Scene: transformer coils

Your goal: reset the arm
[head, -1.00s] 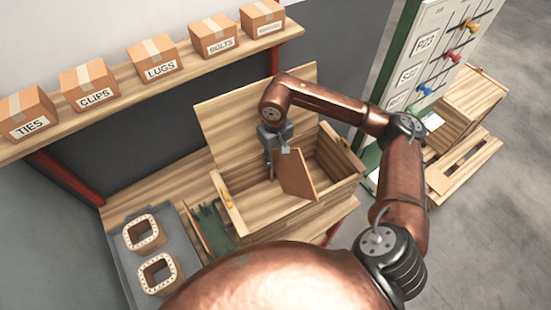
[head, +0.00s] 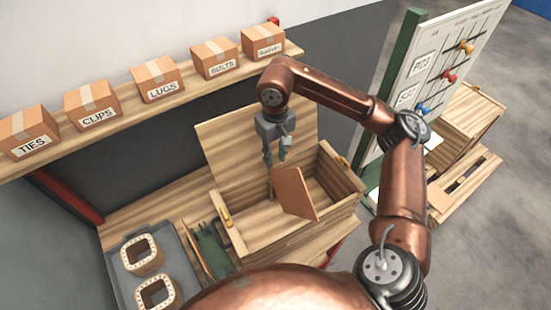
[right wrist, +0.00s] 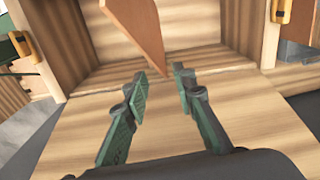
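My right gripper (head: 276,162) is above the open wooden crate (head: 285,238), with its fingers apart and nothing between them. The right wrist view also shows the two green-padded fingers (right wrist: 160,80) spread, with a gap between them. A thin brown board (head: 293,192) stands tilted in the crate, just below the fingertips. The board (right wrist: 138,28) also shows beyond the fingers in the right wrist view, apart from them. My left gripper is not in view.
A grey tray (head: 112,262) with two square coils (head: 142,254) is at the left of the bench. A shelf (head: 150,97) with labelled cartons runs behind. A white board with coloured pegs (head: 440,60) and another wooden crate (head: 465,125) stand at the right.

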